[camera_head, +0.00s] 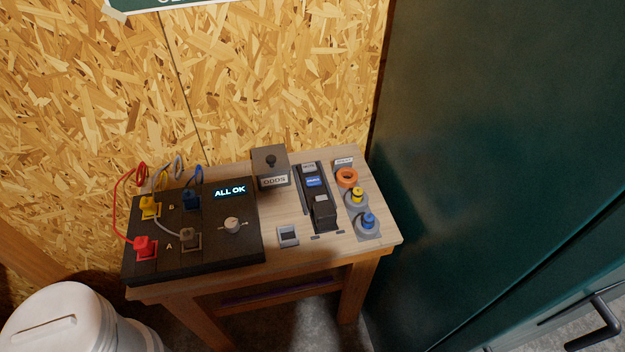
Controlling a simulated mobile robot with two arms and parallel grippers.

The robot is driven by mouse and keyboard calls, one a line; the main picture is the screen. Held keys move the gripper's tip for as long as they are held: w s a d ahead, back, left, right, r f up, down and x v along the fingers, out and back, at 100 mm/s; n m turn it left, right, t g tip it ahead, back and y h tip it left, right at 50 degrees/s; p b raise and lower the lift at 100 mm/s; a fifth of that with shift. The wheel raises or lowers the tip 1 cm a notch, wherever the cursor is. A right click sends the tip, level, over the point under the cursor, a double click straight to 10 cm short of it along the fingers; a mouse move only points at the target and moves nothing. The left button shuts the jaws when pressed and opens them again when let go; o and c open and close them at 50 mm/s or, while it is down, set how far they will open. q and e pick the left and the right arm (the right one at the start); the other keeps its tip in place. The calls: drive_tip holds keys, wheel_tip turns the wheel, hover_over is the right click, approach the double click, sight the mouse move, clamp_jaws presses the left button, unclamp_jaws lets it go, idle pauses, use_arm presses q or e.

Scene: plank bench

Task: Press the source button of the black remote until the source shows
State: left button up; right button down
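I cannot make out a black remote for certain. On the plank bench (385,240) lies a long dark device (325,217) with a pale label at its far end, a blue label or screen (313,182) and a light square nearer me. Its lettering is too small to read. To its left a wide black panel (215,252) has a display (230,191) reading "ALL OK", a pale knob (232,225) and coloured plugs on cables. Neither of my grippers shows in this view.
A dark box (270,162) labelled "ODDS" with a black knob stands at the back. An orange ring (347,177), a yellow-topped piece (357,196) and a blue-topped piece (368,221) stand at right. A small grey switch-like piece (288,236) lies in front. A white bucket (70,320) stands lower left.

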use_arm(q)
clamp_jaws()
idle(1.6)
